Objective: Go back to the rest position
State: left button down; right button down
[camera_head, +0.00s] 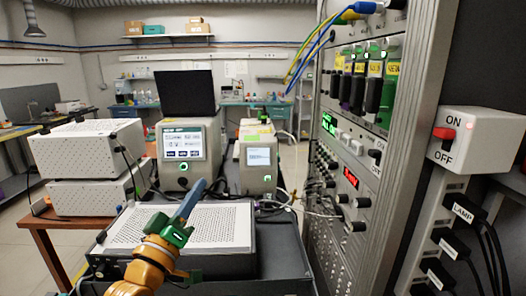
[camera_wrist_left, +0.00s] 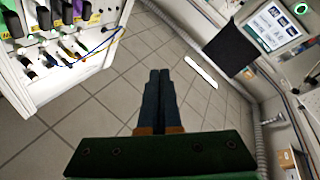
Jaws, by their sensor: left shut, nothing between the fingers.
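My left gripper (camera_head: 203,183) comes in from the bottom left on an orange arm, with a green body and blue fingers. It is above the perforated white top (camera_head: 222,222) of a dark device, pointing up and to the right. The left wrist view shows its two dark blue fingers (camera_wrist_left: 160,74) pressed together with nothing between them, over grey floor tiles. My right gripper is in neither view.
A tall rack of modules and cables (camera_head: 350,150) stands close on the right, with a white ON/OFF switch box (camera_head: 478,137). Two screened instruments (camera_head: 188,140) (camera_head: 258,160) stand behind the device. Stacked white perforated boxes (camera_head: 88,146) sit on a wooden table at left.

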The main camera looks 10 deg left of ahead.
pick_arm(q)
jog(key=s+d+f+m+g, duration=0.2)
jog(key=f+g, duration=0.1)
jog(key=f, duration=0.5)
jog(key=s+d+f+m+g+h, duration=0.1)
jog(key=s+d+f+m+g, duration=0.15)
jog(key=f, duration=0.55)
jog(key=s+d+f+m+g, duration=0.15)
jog(key=f+g, duration=0.25)
jog(key=f, duration=0.4)
jog(key=s+d+f+m+g+y, duration=0.15)
jog(key=s+f+g, duration=0.35)
jog(key=s, duration=0.5)
jog(key=s+d+f+m+g, duration=0.15)
jog(key=s+f+g, duration=0.25)
jog(key=s+f, duration=0.5)
notch_tip(320, 180, down, 18)
jog(key=s+g+b, duration=0.1)
jog(key=s+b, duration=0.2)
jog(key=s+a+f+g+b, duration=0.1)
jog(key=s+a+f, duration=0.1)
jog(key=s+f, duration=1)
jog(key=shift+a+f+m, duration=0.2)
jog(key=shift+a+m, duration=0.1)
jog(key=shift+a, duration=0.1)
